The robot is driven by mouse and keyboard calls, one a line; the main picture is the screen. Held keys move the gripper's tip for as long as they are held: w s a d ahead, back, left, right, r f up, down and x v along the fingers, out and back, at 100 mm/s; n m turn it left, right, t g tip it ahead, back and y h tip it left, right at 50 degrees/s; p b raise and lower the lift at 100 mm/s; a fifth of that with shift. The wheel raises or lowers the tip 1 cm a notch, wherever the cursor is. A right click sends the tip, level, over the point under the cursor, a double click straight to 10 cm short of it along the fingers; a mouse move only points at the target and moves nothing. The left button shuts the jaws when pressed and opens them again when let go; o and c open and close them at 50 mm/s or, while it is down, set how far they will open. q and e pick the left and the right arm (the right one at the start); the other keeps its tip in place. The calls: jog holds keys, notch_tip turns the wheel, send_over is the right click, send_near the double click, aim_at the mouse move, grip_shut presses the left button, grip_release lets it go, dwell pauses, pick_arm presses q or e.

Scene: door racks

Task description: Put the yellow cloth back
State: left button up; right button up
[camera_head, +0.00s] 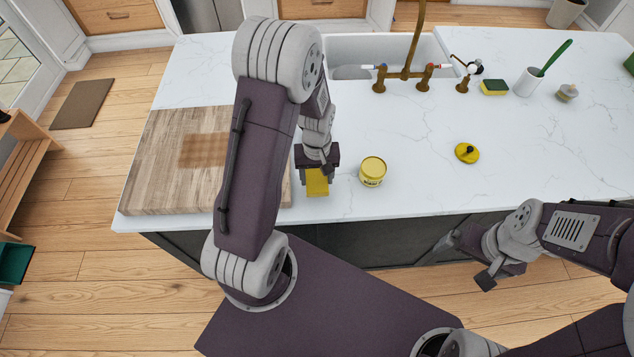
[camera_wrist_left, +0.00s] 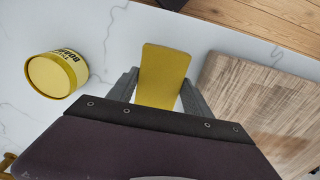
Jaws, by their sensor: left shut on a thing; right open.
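The yellow cloth (camera_head: 317,183) is a small flat yellow piece at the front of the white counter, between the cutting board and a yellow tin. My left gripper (camera_head: 317,176) is shut on it, with one finger at each side. In the left wrist view the cloth (camera_wrist_left: 163,72) sticks out between the two grey fingers of my left gripper (camera_wrist_left: 160,85). I cannot tell whether the cloth touches the counter. My right gripper (camera_head: 462,262) is open and empty, low in front of the counter's front edge.
A yellow tin (camera_head: 373,172) stands just right of the left gripper; it also shows in the left wrist view (camera_wrist_left: 55,75). A wooden cutting board (camera_head: 160,190) lies to the left. A yellow lid-like disc (camera_head: 467,153), sponge (camera_head: 494,88) and white cup (camera_head: 527,82) are further right.

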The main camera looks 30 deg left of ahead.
aim_at(318, 180)
pick_arm(q)
jog(key=shift+d+f, duration=0.1)
jog(key=shift+f, duration=0.05)
jog(key=f, duration=0.2)
jog(key=shift+s+d+f, duration=0.2)
jog(key=shift+f, duration=0.2)
jog(key=shift+w+f, duration=0.15)
jog(key=shift+f, duration=0.2)
jog(key=shift+w+a+f, duration=0.1)
jog(key=shift+a, duration=0.1)
jog(key=shift+d+f, duration=0.1)
jog(key=shift+f, duration=0.05)
jog(key=o, duration=1.1)
jog(key=shift+o, duration=1.1)
